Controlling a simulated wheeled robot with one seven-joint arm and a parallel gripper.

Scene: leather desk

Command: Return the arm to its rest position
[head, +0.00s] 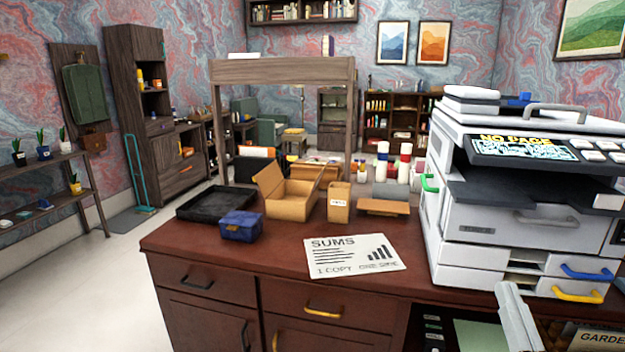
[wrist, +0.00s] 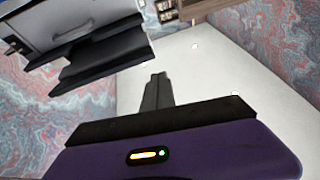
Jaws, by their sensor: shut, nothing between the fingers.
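My gripper (wrist: 158,77) shows in the wrist view. Its two dark fingers are together, with nothing between them, in front of the purple gripper body. Behind the fingertips is a plain pale surface, and the fingers touch nothing that I can see. In the head view I cannot make out the gripper. A pale grey bar (head: 518,318) rises at the lower right there, in front of the desk; it looks like part of my arm. The copier (head: 530,190) stands at the right of the desk, and a grey and black part of it seems to show at the wrist view's upper left (wrist: 85,35).
The brown desk (head: 225,270) holds a paper sheet (head: 352,256), a blue box (head: 240,226), a black tray (head: 215,204), an open cardboard box (head: 288,206) and several bottles at the back. Open shelf space lies under the desk's right side. Floor (head: 70,290) is clear at left.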

